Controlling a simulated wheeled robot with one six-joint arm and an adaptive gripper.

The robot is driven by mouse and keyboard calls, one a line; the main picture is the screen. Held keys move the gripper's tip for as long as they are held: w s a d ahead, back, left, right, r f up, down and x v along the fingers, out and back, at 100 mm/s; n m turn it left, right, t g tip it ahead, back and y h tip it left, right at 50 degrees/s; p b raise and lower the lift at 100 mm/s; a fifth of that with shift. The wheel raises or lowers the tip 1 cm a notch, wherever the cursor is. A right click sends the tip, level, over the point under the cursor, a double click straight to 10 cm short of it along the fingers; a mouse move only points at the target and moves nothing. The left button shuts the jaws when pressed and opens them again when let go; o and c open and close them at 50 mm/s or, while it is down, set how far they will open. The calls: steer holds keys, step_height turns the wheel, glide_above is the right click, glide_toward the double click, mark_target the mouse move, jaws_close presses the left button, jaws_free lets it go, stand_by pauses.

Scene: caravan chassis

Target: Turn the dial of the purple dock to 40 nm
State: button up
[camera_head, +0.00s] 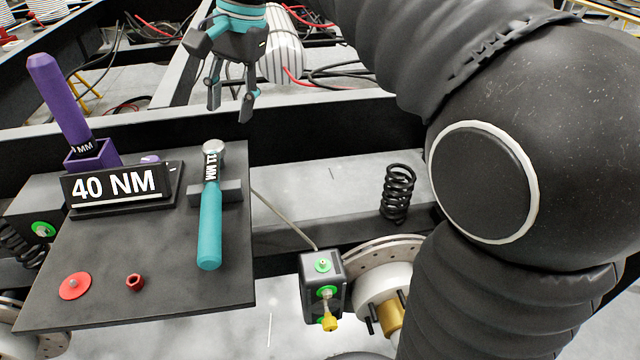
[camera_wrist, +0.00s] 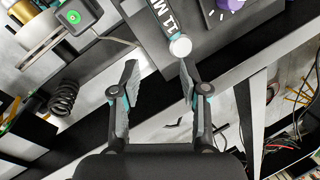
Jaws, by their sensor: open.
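The purple dock (camera_head: 92,156) stands at the back left of the dark tray and holds an upright, tilted purple tool (camera_head: 60,98). A sign reading "40 NM" (camera_head: 113,184) is in front of it. The purple dial (camera_head: 150,160) barely shows behind the sign's right end; its setting cannot be read. In the wrist view the dial (camera_wrist: 231,4) is cut by the top edge. My gripper (camera_head: 230,108) is open and empty, above and beyond the tray's back edge, right of the dock. Its spread fingers also show in the wrist view (camera_wrist: 158,78).
A teal wrench marked "11 MM" (camera_head: 209,222) lies on a grey holder on the tray (camera_head: 150,290). A red disc (camera_head: 75,286) and red nut (camera_head: 134,282) lie in front. A coil spring (camera_head: 397,193) and brake disc (camera_head: 388,255) are right. Black chassis beams surround the tray.

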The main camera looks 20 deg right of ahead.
steer(key=s+d+f+n+t+h+b, duration=0.1)
steer(key=s+d+f+n+t, duration=0.2)
steer(key=s+d+f, duration=0.7)
steer(key=shift+s+d+n+h, duration=0.4)
steer(key=shift+s+d, duration=0.1)
steer(key=shift+s, duration=0.3)
steer(key=s+d+f+n+t+h, duration=0.1)
steer(key=s+d+f+n+t, duration=0.1)
steer(key=s+d+f, duration=0.2)
step_height(320, 180, down, 4)
steer(key=s, duration=0.2)
steer(key=shift+s, duration=0.4)
